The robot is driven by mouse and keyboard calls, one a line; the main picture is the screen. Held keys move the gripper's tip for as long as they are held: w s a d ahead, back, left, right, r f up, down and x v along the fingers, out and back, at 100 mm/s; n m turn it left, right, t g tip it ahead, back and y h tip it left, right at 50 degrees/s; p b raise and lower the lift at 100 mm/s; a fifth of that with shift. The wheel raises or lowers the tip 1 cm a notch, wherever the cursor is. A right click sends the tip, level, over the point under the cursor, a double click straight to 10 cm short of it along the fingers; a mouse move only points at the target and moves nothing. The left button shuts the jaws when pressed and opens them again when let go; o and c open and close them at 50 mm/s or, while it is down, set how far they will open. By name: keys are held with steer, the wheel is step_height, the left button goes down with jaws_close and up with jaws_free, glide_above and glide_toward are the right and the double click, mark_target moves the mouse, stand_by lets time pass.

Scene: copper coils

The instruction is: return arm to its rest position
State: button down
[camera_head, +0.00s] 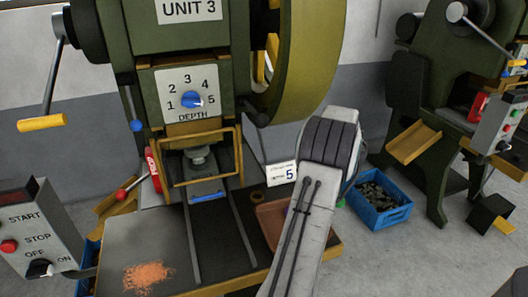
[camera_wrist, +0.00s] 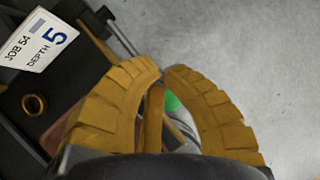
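My arm (camera_head: 322,190) reaches forward from the bottom of the head view, over the right side of the press table. Its grey wrist end hides my gripper there. In the wrist view, the two ribbed yellow fingers of my gripper (camera_wrist: 163,70) curve together and their tips meet or nearly meet. Nothing shows held between them. A green spot and a yellow-brown strip show through the gap, apparently beyond the fingers.
The Unit 3 press (camera_head: 140,50) stands in front, its dial (camera_head: 192,100) pointing towards 5. A job card (camera_head: 281,173), copper ring (camera_head: 256,197) and brown tray (camera_head: 270,219) lie near the arm. A blue crate (camera_head: 378,215) stands right. Grey floor is open lower right.

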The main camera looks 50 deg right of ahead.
stand_by(0.3)
